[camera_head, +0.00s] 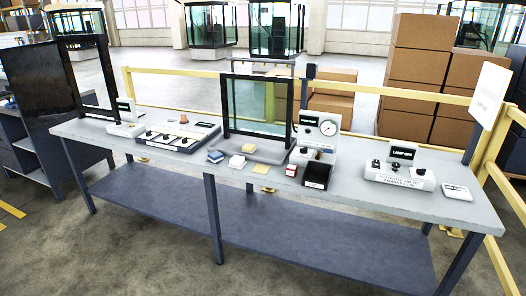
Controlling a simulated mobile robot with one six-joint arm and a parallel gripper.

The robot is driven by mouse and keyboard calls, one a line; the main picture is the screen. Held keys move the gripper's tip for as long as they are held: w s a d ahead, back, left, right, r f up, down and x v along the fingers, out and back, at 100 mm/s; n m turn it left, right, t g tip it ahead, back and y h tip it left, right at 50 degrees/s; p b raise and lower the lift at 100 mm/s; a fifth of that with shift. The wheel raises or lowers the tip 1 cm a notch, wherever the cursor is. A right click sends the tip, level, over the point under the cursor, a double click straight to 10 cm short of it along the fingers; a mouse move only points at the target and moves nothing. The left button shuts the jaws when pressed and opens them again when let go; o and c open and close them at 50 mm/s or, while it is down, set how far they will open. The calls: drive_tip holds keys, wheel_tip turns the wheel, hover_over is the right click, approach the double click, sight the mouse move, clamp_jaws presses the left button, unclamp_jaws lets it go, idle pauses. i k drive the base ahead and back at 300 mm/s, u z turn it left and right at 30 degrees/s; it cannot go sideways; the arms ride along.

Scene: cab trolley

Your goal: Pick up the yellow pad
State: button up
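A thin, flat yellow pad (262,169) lies near the front edge of the long grey workbench (340,192), in front of a grey tray-like base. A thicker pale yellow block (237,162) sits to its left, and a small blue-topped block (215,156) sits further left. A cream block (249,148) rests on the grey base behind. These are small in the picture, so which one counts as the pad is not fully certain. My gripper is not in view.
A framed glass panel (257,104) stands behind the pads. To the right are a small red-and-white box (291,170), a black bin (317,175) and a gauge unit (318,129). A yellow rail (400,92) runs behind the bench. Floor in front is clear.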

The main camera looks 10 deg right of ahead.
sight(248, 148)
drive_tip(key=u, duration=0.15)
drive_tip(key=i, duration=0.95)
drive_tip(key=u, duration=1.15)
drive_tip(key=k, duration=0.15)
drive_tip(key=z, duration=3.1)
